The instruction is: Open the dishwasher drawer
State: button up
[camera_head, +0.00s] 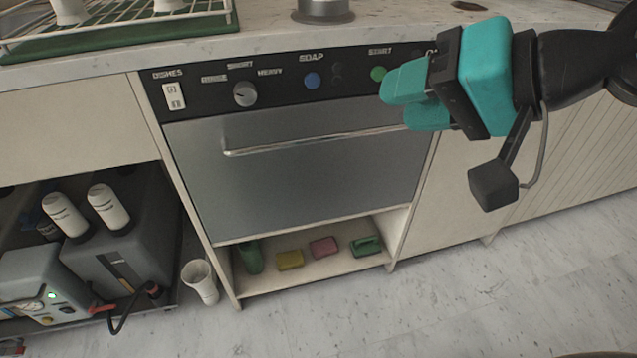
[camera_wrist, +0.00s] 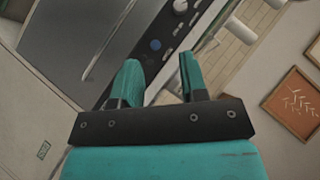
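The dishwasher drawer (camera_head: 290,182) is a grey metal front under the counter, and it looks shut. A long horizontal bar handle (camera_head: 310,143) runs across its upper part. The handle also shows at the upper left of the wrist view (camera_wrist: 103,40). A black control panel (camera_head: 210,92) with a knob, a blue button and a green button sits above the drawer. My gripper (camera_head: 392,102) is teal and hangs in front of the panel's right end, above and right of the handle, apart from it. In the wrist view its two fingers (camera_wrist: 160,82) stand apart with nothing between them.
A shelf (camera_head: 330,272) below the drawer holds sponges and a green container. A grey machine with bottles (camera_head: 110,255) stands at the lower left, with a white cup (camera_head: 200,282) beside it. A dish rack (camera_head: 130,20) sits on the counter. The floor (camera_head: 450,290) in front is clear.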

jog(key=w+f+m+t+y+b, duration=0.2)
jog(key=w+f+m+t+b, duration=0.15)
jog(key=f+b, duration=0.95)
jog(key=m+t+b, duration=0.5)
jog(key=m+b, duration=0.1)
jog(key=b, duration=0.2)
send_near(323, 141)
jog(key=shift+y, duration=0.4)
jog(key=p+x, duration=0.8)
jog(key=x, duration=0.1)
jog(key=shift+w+a, duration=0.1)
jog(key=shift+w, duration=0.3)
jog(key=shift+w+a+f+p, duration=0.1)
jog(key=shift+w+a+p, duration=0.25)
jog(key=shift+w+p, duration=0.1)
